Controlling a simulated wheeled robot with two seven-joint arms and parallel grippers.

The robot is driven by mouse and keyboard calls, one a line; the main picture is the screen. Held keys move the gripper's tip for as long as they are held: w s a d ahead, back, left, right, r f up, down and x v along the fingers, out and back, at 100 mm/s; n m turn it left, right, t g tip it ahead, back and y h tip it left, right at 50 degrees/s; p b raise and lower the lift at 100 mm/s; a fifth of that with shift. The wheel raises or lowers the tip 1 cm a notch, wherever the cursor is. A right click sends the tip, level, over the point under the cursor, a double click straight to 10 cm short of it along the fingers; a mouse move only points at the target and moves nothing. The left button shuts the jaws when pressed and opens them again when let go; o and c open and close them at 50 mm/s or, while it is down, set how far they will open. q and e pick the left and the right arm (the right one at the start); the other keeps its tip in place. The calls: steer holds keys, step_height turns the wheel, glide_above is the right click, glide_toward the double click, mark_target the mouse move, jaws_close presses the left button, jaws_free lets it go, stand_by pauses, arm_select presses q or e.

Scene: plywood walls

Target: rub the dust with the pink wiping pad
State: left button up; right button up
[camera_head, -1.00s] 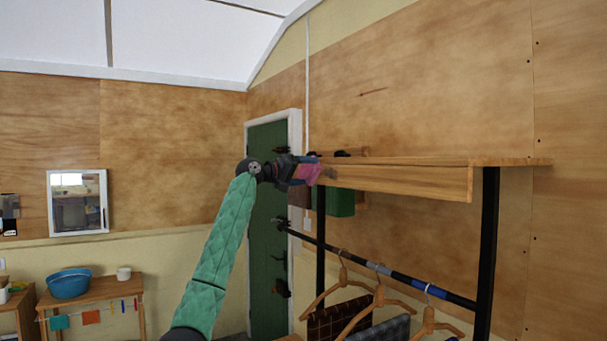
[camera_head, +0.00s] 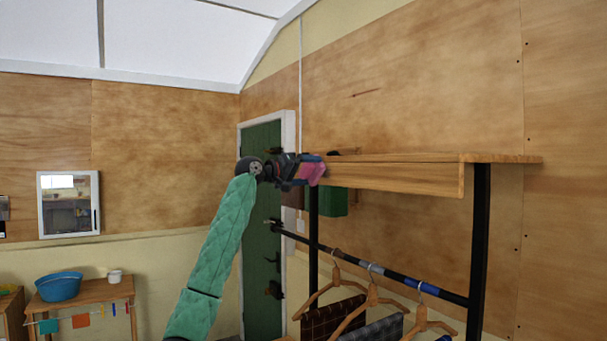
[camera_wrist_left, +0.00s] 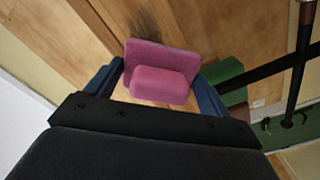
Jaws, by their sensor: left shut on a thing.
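The pink wiping pad (camera_head: 312,172) is held in my left gripper (camera_head: 308,170), at the left end of the wooden shelf (camera_head: 400,172) on top of the clothes rack. In the left wrist view the pink pad (camera_wrist_left: 160,72) shows its flat plate and raised grip between my two blue fingers, which are shut on it. I cannot tell whether the pad touches the shelf. My right gripper is not in view.
Black rack posts (camera_head: 477,250) stand under the shelf. Wooden hangers (camera_head: 370,305) with cloths hang from the rail below. A green door (camera_head: 262,220) is behind my left arm. A table with a blue bowl (camera_head: 59,286) stands at the lower left.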

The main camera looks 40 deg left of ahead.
mark_target(318, 171)
arm_select(q)
steer(key=shift+s+d+b, duration=0.15)
steer(key=shift+s+d, duration=0.2)
steer(key=shift+d, duration=0.5)
steer(key=shift+s+d+b, duration=0.15)
steer(key=shift+s+d, duration=0.2)
steer(key=shift+d, duration=0.45)
steer(key=shift+s+d, duration=0.3)
steer(key=shift+d, duration=0.5)
steer(key=shift+s+d, duration=0.3)
steer(key=shift+d, duration=0.5)
steer(key=shift+s, duration=0.1)
steer(key=shift+s+a+f+b, duration=0.1)
steer(key=shift+s+a+b, duration=0.2)
steer(key=shift+s+b, duration=0.15)
steer(key=b+v, duration=0.1)
steer(key=v, duration=0.3)
steer(key=shift+s, duration=0.35)
steer(key=shift+s+a+b, duration=0.1)
steer(key=shift+b, duration=0.2)
